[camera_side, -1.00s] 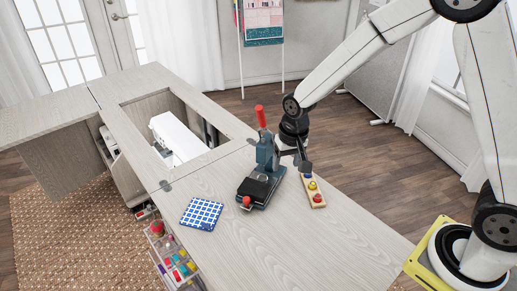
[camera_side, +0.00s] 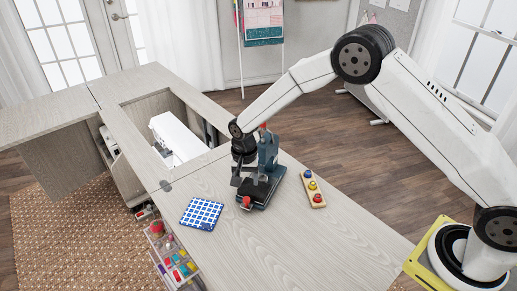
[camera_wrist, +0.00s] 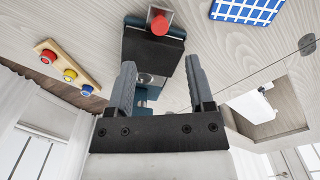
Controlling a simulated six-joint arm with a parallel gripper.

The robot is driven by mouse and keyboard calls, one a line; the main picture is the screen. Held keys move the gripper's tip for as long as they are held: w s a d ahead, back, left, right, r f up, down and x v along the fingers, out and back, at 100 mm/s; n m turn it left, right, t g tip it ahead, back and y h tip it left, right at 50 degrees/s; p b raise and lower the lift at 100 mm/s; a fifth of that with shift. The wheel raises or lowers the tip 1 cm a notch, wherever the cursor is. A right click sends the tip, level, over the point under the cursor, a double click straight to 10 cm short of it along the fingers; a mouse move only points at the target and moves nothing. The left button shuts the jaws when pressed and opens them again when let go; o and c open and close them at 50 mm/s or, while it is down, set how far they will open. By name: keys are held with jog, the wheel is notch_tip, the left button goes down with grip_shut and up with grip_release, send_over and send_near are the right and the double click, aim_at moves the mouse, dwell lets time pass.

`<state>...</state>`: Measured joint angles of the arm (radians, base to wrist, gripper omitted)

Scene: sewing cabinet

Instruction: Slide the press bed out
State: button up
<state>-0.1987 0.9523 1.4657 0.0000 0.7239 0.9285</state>
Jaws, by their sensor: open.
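The teal press (camera_side: 268,151) stands on the cabinet top. Its black press bed (camera_side: 260,192) lies at its front, with a red knob (camera_side: 246,201) at the near end. In the wrist view the bed (camera_wrist: 152,45) and its red knob (camera_wrist: 159,22) show beyond my fingers. My gripper (camera_side: 248,181) is open and empty, over the bed in the side view. In the wrist view its two fingers (camera_wrist: 160,66) stand apart, with part of the press between them. My arm hides most of the press's red lever.
A blue-and-white checked cloth (camera_side: 201,213) lies left of the press. A wooden strip with coloured knobs (camera_side: 313,189) lies to its right. A white sewing machine (camera_side: 177,138) sits in the cabinet opening. The near right cabinet top is clear.

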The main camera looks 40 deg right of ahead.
aim_at(247, 198)
jog(key=shift+f, duration=0.15)
jog(key=shift+f, duration=3.7)
grip_shut()
